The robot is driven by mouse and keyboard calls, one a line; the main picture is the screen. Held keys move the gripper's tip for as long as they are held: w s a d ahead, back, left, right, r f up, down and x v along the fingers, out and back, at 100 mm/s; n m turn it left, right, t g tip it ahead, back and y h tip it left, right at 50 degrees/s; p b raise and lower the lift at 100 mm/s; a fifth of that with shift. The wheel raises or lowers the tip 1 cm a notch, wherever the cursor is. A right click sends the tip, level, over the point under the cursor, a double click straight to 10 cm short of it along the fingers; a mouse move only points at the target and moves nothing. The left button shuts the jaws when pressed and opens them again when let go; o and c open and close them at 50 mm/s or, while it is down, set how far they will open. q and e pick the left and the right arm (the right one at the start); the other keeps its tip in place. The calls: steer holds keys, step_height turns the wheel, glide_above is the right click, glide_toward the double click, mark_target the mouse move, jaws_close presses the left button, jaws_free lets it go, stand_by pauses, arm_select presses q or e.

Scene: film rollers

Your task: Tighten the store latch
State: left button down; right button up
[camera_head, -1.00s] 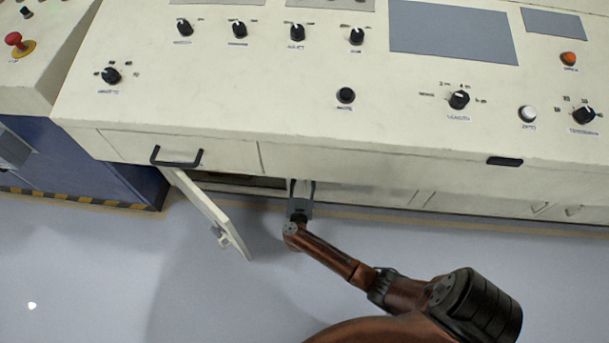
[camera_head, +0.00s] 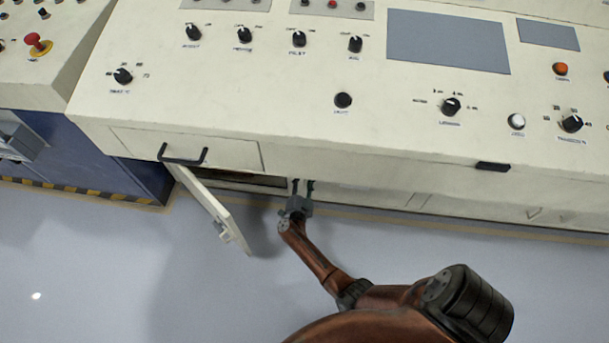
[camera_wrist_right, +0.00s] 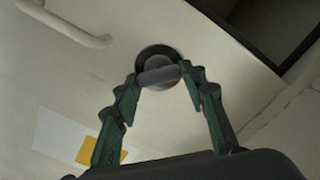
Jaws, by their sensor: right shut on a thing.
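The latch (camera_wrist_right: 158,72) is a round dark metal disc with a grey grip bar across it, set in a cream panel in the right wrist view. My right gripper (camera_wrist_right: 165,77) is shut on the bar, with a fingertip at each end. In the head view my right gripper (camera_head: 301,188) is at the low front of the console, right of an open door. The latch cannot be made out there. My left gripper is not in view.
The open cream door (camera_head: 215,213) hangs outward left of my right gripper. A black drawer handle (camera_head: 183,157) projects above it. In the right wrist view a pale handle (camera_wrist_right: 75,27) is at upper left, and a dark opening (camera_wrist_right: 270,25) at upper right.

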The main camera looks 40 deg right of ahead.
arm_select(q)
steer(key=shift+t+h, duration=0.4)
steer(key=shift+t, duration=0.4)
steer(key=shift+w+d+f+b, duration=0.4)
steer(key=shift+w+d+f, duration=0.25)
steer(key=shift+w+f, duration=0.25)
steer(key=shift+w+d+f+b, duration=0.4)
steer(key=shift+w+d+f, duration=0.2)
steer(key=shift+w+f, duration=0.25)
arm_select(e)
steer(key=shift+f+m, duration=0.2)
steer(key=shift+m, duration=4.3)
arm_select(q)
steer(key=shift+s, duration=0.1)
arm_select(e)
steer(key=o, duration=1.1)
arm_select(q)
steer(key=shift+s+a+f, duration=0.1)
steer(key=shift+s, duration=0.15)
arm_select(e)
steer(key=shift+o, duration=0.3)
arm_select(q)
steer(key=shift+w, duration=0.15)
